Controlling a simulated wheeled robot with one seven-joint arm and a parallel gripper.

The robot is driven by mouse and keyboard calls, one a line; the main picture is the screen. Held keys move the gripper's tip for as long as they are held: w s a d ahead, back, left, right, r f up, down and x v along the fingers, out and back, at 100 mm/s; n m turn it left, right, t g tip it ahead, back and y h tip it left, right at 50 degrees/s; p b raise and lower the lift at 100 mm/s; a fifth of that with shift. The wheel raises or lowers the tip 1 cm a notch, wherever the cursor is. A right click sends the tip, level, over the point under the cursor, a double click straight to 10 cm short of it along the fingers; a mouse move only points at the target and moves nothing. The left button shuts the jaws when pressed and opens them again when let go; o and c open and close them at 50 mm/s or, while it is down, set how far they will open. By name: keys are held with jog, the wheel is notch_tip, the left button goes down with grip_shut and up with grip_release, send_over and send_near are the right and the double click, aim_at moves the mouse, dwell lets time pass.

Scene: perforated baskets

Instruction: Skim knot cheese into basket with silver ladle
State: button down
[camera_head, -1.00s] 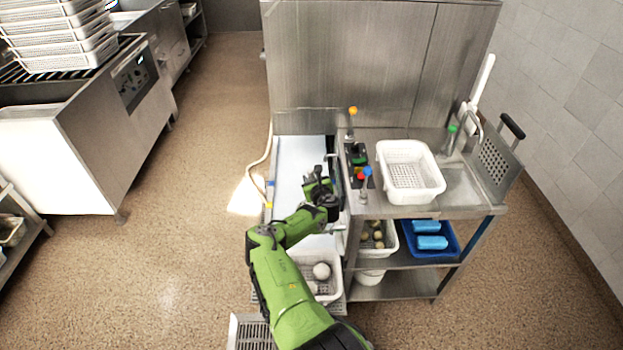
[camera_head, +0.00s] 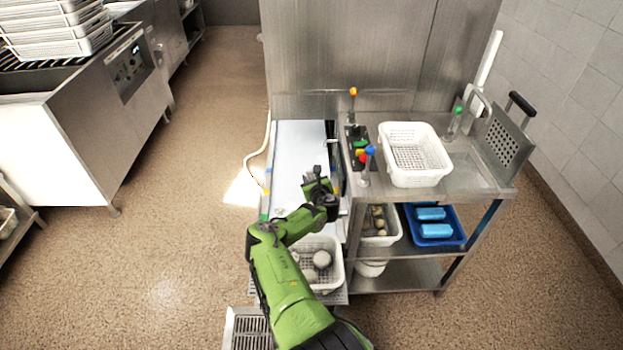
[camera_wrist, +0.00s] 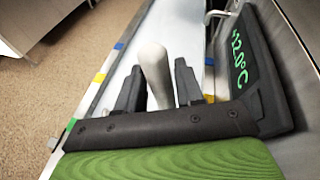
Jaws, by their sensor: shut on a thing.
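My gripper (camera_head: 318,182) is over the right side of a long pale trough (camera_head: 298,150). In the wrist view its two dark fingers (camera_wrist: 157,88) stand on either side of a smooth pale grey handle (camera_wrist: 154,68) and are shut on it. The handle's far end and any ladle bowl are hidden, so I cannot tell its full shape. A white perforated basket (camera_head: 338,268) with whitish balls (camera_head: 321,259) in it sits at the trough's near end, partly behind my arm. Another white perforated basket (camera_head: 420,178) stands empty on the steel counter.
A display (camera_wrist: 240,58) reading about 42.0°C is beside my gripper.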

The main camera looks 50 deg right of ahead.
jog(key=shift+f+b, duration=1.5)
jog(key=shift+f, duration=0.4)
jog(key=shift+w+a+b, duration=0.9)
jog(key=shift+w+a, duration=2.2)
jog(key=shift+w, duration=0.75)
jog(key=s+d+r+p, duration=0.1)
jog(key=r+p, duration=0.5)
jog(key=r, duration=0.1)
jog(key=s+d+r+m+t+p, duration=0.1)
jog(key=s+d+r+p, duration=0.1)
jog(key=r+p, duration=0.5)
jog(key=shift+s+r+m, duration=0.3)
jog(key=shift+r, duration=0.05)
